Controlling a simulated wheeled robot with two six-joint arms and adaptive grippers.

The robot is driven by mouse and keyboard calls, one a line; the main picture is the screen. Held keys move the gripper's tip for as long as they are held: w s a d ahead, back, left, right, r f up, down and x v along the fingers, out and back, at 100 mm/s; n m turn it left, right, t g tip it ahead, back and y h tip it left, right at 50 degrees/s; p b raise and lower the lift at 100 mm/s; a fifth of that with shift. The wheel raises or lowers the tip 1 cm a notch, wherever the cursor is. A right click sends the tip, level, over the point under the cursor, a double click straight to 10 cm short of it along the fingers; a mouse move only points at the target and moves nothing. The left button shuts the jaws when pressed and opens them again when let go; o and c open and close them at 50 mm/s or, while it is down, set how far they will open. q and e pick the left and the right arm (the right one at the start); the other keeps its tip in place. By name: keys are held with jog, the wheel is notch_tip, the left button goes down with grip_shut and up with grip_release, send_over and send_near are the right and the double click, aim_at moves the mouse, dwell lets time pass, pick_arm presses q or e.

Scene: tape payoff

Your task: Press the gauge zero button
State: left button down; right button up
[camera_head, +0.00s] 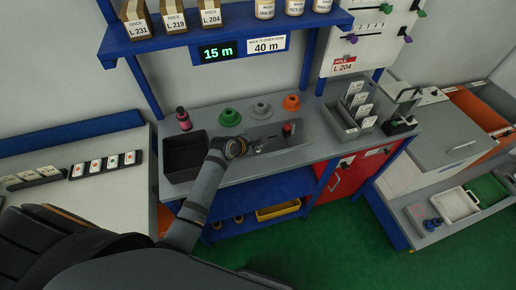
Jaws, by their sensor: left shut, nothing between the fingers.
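A green-lit display (217,52) reads "15 m" on the blue shelf edge. A grey plate (298,138) lies on the bench below it. A small dark post with a red part (288,128) stands on that plate; I cannot tell whether this is the gauge zero button. My left gripper (268,144) is shut and empty, low over the plate's left part and pointing right. Its tips are left of the red part and look apart from it. The gripper hides some of the plate. My right gripper is not in view.
A dark open bin (184,154) stands left of my left gripper. Green (229,117), grey (260,110) and orange (292,103) spools stand behind it. A pink and black bottle (184,118) is at the back left. A grey card rack (345,118) stands right.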

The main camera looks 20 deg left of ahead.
aim_at(257, 152)
pick_arm(q)
jog(key=shift+f, duration=0.45)
dwell(0.8)
jog(key=shift+r+p, duration=0.85)
jog(key=shift+p, duration=0.35)
jog(key=shift+r, duration=0.1)
notch_tip(257, 152, up, 5)
jog(key=p, duration=0.6)
jog(key=shift+s, duration=0.1)
